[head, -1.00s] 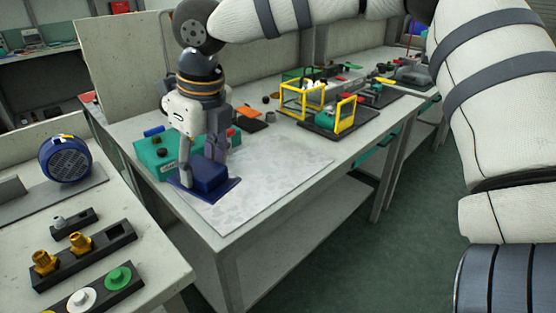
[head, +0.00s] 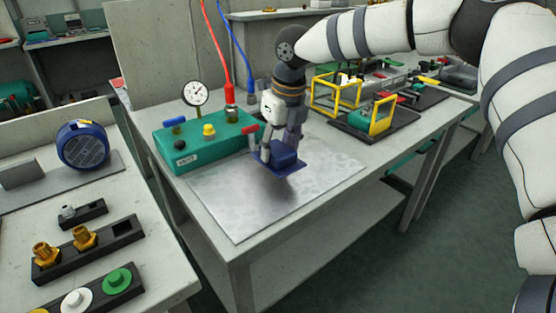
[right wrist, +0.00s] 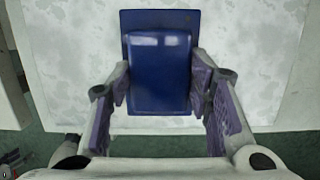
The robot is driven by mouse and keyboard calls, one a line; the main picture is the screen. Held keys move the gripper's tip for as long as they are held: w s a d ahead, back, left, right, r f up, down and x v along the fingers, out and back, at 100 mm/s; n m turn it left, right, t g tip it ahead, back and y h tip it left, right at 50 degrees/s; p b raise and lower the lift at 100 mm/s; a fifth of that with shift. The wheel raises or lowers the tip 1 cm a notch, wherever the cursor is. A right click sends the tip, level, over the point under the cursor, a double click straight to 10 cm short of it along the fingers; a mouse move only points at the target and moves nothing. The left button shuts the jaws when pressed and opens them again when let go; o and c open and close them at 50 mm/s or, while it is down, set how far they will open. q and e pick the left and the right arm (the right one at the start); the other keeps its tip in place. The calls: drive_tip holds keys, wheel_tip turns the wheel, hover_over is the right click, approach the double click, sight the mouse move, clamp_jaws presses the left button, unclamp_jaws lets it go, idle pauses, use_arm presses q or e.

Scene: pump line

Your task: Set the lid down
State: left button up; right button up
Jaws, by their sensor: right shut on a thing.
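The dark blue lid (head: 285,160), a raised block on a thin flange, is over the back part of the grey mottled plate (head: 235,212). My right gripper (head: 281,142) points down and is shut on the lid's block. A dark patch shows on the plate under the lid, so it looks slightly above the surface; the exact gap cannot be told. In the right wrist view the lid (right wrist: 160,75) sits between the two finger pads of the gripper (right wrist: 161,90), with the mottled plate behind it. My left gripper is not in view.
A green unit (head: 205,143) with a pressure gauge (head: 196,93) and red and blue hoses stands left of the lid. A yellow frame (head: 336,93) stands behind to the right. The plate's front is clear.

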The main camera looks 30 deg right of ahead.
drive_tip(key=shift+d+x, duration=0.2)
drive_tip(key=shift+x, duration=0.8)
drive_tip(key=shift+d+x, duration=0.25)
drive_tip(key=shift+x, duration=0.8)
drive_tip(key=o, duration=1.2)
drive_tip(key=shift+s+f, duration=0.1)
drive_tip(key=shift+s, duration=0.1)
